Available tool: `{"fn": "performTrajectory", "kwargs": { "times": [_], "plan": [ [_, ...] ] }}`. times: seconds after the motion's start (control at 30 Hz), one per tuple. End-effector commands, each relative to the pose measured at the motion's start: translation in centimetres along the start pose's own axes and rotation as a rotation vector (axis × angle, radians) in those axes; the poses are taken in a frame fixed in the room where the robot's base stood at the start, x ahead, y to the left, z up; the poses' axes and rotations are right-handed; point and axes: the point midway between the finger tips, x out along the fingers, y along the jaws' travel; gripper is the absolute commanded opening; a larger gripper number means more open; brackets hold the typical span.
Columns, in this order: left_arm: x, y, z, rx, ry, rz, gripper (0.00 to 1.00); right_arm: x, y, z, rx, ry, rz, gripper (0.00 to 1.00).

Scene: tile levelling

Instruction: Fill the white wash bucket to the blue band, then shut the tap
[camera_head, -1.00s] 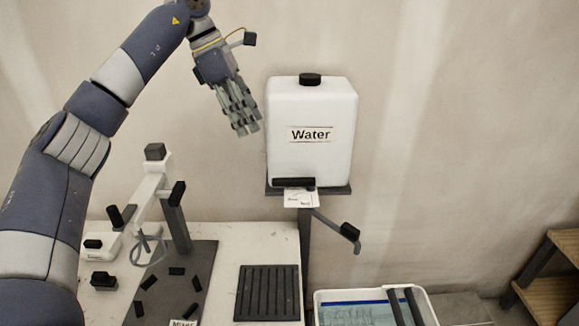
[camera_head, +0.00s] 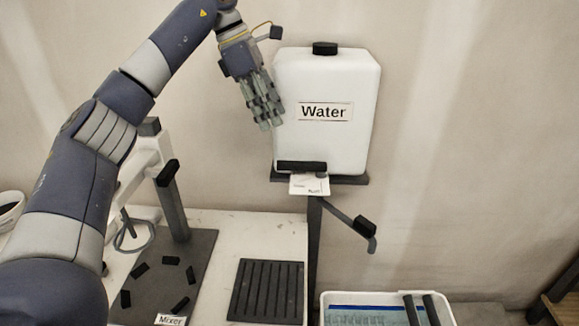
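The white wash bucket (camera_head: 331,299) is at the bottom of the head view, cut off by the frame edge. A blue band (camera_head: 365,308) runs along its inside, and bluish-grey contents show below it. Two dark bars lie across its right part. The white water tank (camera_head: 325,145) stands on a dark shelf, with a black tap lever (camera_head: 301,167) at its lower front. A dark spout arm (camera_head: 340,213) with a black block slopes down towards the bucket. My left gripper (camera_head: 267,110) hangs at the tank's left side; its fingers look close together, with nothing seen between them. My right gripper is not in view.
A mixer stand (camera_head: 173,210) on a dark base stands on the white table (camera_head: 225,222), partly behind my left arm. A black ribbed mat (camera_head: 266,290) lies at the table's right. Wooden shelving (camera_head: 558,292) is at the far right. The wall behind is clear.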

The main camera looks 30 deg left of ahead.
Motion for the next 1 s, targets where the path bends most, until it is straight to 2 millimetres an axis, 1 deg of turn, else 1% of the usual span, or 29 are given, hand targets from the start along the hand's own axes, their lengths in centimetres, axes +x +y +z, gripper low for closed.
{"fn": "performTrajectory", "kwargs": {
  "times": [0.03,0.07,0.2,0.27,0.37,0.7,0.8,0.9,1.0],
  "plan": [
    [0.9,0.0,-0.4,0.0,0.0,0.0,0.38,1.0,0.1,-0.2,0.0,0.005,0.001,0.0],
    [1.2,0.0,-0.5,0.0,0.0,0.0,0.38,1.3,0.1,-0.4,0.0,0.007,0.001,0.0],
    [1.6,0.0,-0.6,0.0,0.0,0.0,0.38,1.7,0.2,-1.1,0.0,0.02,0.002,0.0],
    [1.9,0.0,-0.6,0.001,0.0,0.0,0.38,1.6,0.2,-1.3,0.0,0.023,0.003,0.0],
    [2.9,0.0,-0.6,0.0,0.002,-0.002,0.38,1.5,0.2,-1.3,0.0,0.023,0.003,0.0],
    [9.1,-0.1,-0.6,-0.001,0.002,-0.003,0.38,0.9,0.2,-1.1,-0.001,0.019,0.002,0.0],
    [10.5,0.0,-0.6,-0.001,0.001,-0.002,0.38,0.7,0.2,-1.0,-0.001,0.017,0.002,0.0],
    [11.5,0.0,-0.6,0.0,0.001,0.0,0.38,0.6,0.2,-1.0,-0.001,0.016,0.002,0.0],
    [12.1,-0.1,-0.6,0.0,0.001,0.0,0.38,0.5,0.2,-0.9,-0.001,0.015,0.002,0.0]
  ]
}}
